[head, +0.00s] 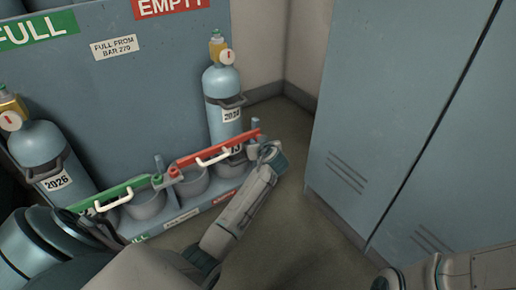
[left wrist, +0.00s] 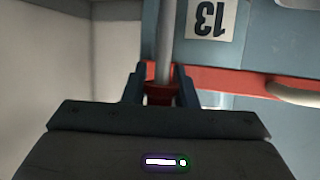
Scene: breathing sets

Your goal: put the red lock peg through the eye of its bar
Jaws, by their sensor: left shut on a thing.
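The red bar (head: 215,150) with a white handle runs across the front of the right bay, past the cylinder there. It also shows in the left wrist view (left wrist: 225,79). My left gripper (head: 267,152) is at the right end of this bar. In the left wrist view its fingers (left wrist: 158,88) are shut on a small red piece, which I take as the red lock peg (left wrist: 160,95). A grey rod (left wrist: 163,45) runs from this piece up the picture. The eye is hidden, and I cannot tell whether the peg is in it. My right gripper is not clearly seen.
A grey cylinder (head: 222,84) stands in the right bay, another (head: 42,150) at the left. The green bar (head: 118,190) crosses the left bay. A blue-grey locker (head: 400,120) stands at the right. Some floor (head: 300,215) between is clear.

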